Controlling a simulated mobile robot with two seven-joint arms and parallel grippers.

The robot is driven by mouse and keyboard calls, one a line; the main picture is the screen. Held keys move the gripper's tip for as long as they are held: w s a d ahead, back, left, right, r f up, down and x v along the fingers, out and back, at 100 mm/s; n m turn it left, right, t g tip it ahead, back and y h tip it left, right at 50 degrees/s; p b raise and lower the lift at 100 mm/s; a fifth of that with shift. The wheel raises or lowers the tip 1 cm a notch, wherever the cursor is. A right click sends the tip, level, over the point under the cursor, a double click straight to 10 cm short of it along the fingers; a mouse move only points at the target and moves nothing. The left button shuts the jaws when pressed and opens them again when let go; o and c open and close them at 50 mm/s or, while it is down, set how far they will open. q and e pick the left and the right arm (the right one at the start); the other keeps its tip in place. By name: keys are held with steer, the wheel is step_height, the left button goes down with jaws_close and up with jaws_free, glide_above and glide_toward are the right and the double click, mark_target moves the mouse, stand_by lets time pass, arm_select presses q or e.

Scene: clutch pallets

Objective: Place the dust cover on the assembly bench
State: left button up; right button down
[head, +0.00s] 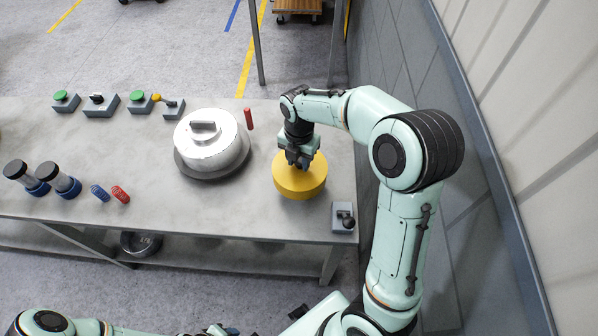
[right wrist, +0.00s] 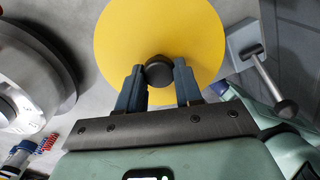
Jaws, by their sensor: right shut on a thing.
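The dust cover appears to be the yellow round lid (head: 300,183) with a dark knob, at the right end of the grey assembly bench (head: 120,205). My right gripper (head: 299,160) points down over its centre and is shut on the knob. In the right wrist view the fingers (right wrist: 160,90) stand on both sides of the dark knob (right wrist: 159,72), with the yellow cover (right wrist: 158,25) beyond. I cannot tell whether its underside touches the bench top. Part of my left arm shows at the bottom left; its gripper is not in view.
A silver round housing (head: 210,145) stands left of the cover, a red cylinder (head: 248,119) between them. A small lever box (head: 343,218) sits close at the right front corner. Button boxes (head: 100,105) line the back; springs (head: 110,194) and dark-topped cylinders (head: 65,180) are left. A wall is right.

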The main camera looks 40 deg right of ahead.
mark_target(299, 168)
arm_select(q)
steer(key=shift+s+f, duration=0.2)
steer(key=shift+f, duration=0.1)
arm_select(e)
steer(key=shift+f, duration=2.85)
arm_select(q)
steer(key=shift+f, duration=0.1)
arm_select(e)
steer(key=shift+f, duration=0.1)
steer(key=c, duration=0.8)
jaws_free()
arm_select(q)
steer(key=shift+s, duration=0.1)
arm_select(e)
steer(key=shift+o, duration=0.2)
steer(key=shift+w+r, duration=0.1)
steer(key=shift+r, duration=0.1)
step_height(299, 168, up, 12)
steer(key=shift+f+p, duration=0.1)
steer(key=shift+p, duration=0.3)
arm_select(q)
steer(key=shift+w+r, duration=0.75)
steer(key=shift+r, duration=0.15)
